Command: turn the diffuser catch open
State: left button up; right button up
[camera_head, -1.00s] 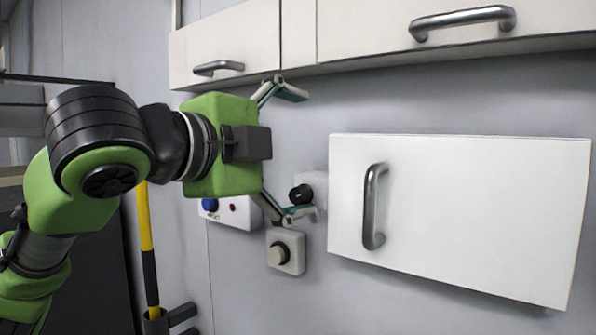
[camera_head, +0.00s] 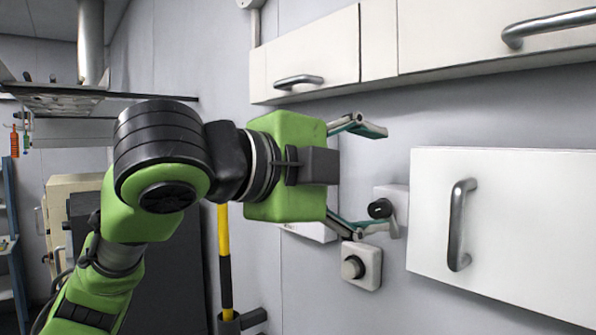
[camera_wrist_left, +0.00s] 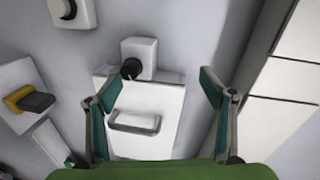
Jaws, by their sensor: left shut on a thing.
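A black knob (camera_head: 380,208) on a small white block, which I take to be the diffuser catch, sits on the wall at the left edge of a white panel (camera_head: 520,265) with a metal handle. In the left wrist view the knob (camera_wrist_left: 131,68) is near the left-hand fingertip. My left gripper (camera_head: 378,180) has its two fingers spread wide, with nothing visible clasped between them. In the head view its lower finger passes just below the knob; I cannot tell whether they touch. My right gripper is not in view.
A second round knob on a white box (camera_head: 361,266) is below left of the catch. White cabinets (camera_head: 305,60) with handles are above. A yellow and black pole (camera_head: 224,250) stands behind my arm. The left wrist view also shows a yellow and grey fixture (camera_wrist_left: 30,100).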

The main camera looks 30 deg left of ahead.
pick_arm(q)
jog(key=shift+t, duration=0.4)
jog(key=s+r, duration=0.1)
jog(key=s+a+r, duration=0.1)
jog(key=s, duration=0.1)
jog(key=s+a, duration=0.1)
jog(key=s, duration=0.1)
jog(key=shift+s+r, duration=0.25)
jog(key=shift+r, duration=0.15)
jog(key=c, duration=0.7)
jog(key=v, duration=0.8)
jog(key=shift+s+f, duration=0.25)
jog(key=shift+f, duration=0.45)
jog(key=shift+a, duration=0.1)
